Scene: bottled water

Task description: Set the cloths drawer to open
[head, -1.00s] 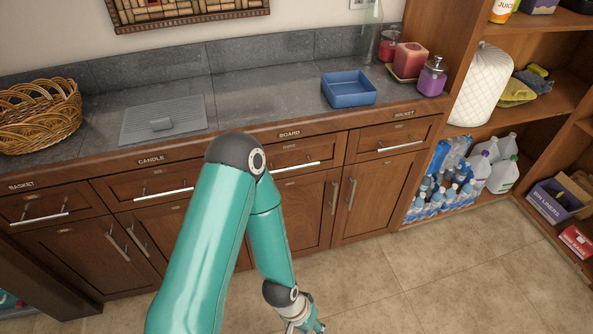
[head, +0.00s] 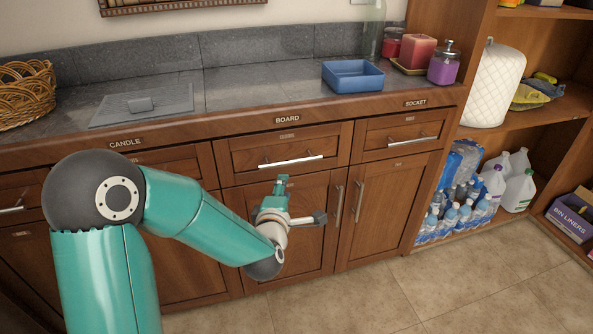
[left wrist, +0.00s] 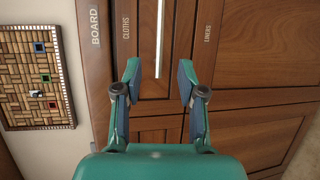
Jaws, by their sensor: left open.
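The cloths drawer (head: 240,152) is a brown wooden drawer under the BOARD label, and its front looks flush with the cabinet. Its long silver bar handle (head: 291,161) runs across its front. In the left wrist view, turned sideways, the CLOTHS label (left wrist: 126,40) and the handle (left wrist: 160,40) show ahead. My left gripper (head: 282,183) is open and empty, just below the handle in the head view. In the wrist view, the handle lies ahead of the gap between its fingertips (left wrist: 159,72), and no contact shows. My right gripper is not in view.
Below is a cabinet door marked LINERS (left wrist: 208,33), with an upright handle (head: 338,205). The drawer to the right has its own handle (head: 414,140). A blue tray (head: 352,77) stands on the counter above. Bottled water (head: 455,215) stands on the low shelf at right.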

